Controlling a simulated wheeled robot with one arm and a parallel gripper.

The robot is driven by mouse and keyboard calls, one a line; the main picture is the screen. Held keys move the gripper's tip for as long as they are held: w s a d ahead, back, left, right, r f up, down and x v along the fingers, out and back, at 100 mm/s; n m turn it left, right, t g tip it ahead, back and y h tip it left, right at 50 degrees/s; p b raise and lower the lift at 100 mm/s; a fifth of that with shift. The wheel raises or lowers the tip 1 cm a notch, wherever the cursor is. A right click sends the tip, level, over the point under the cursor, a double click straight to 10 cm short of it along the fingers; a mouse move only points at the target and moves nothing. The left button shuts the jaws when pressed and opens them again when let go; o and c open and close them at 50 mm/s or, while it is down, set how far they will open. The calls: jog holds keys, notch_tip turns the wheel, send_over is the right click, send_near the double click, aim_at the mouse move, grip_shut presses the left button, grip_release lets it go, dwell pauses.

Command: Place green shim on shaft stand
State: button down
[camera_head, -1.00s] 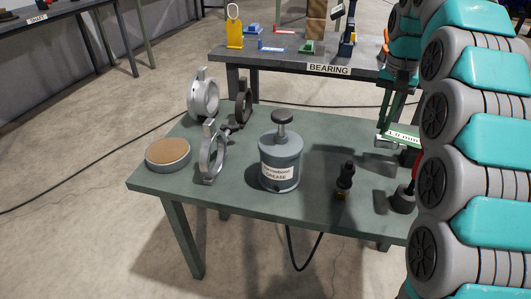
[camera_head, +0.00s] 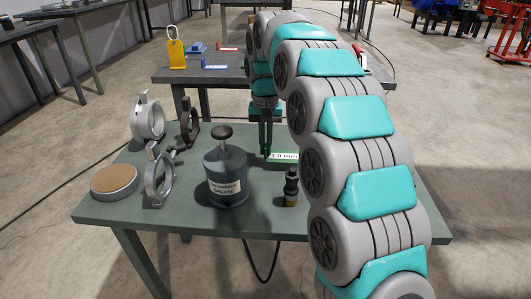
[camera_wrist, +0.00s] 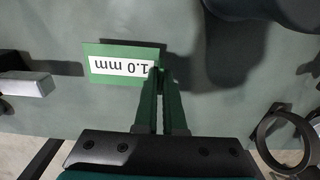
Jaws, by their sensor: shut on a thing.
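The green shim (camera_head: 284,157) has a white "1.0 mm" label. My gripper (camera_head: 266,153) is shut on one edge of it, just right of the grease can. In the wrist view, the closed fingers (camera_wrist: 158,72) meet the right edge of the shim (camera_wrist: 122,48), which lies flat above the green tabletop. Ring-shaped stands are at the left of the table: a light grey one (camera_head: 148,119), a dark one (camera_head: 189,122) and a front grey one (camera_head: 158,177). I cannot tell which thing is the shaft stand. My arm hides the table's right part.
A round brown-topped disc (camera_head: 114,181) lies at the left edge. A pale block (camera_wrist: 25,84) shows in the wrist view. Another table (camera_head: 205,75) stands behind.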

jog(key=shift+f, duration=1.35)
jog(key=shift+f, duration=0.2)
jog(key=c, duration=1)
grip_release()
jog(key=shift+r, duration=0.1)
notch_tip(320, 180, up, 11)
jog(key=shift+r+p, duration=0.2)
jog(key=shift+p, duration=0.35)
jog(key=shift+r+p, duration=0.4)
jog(key=shift+r, duration=0.05)
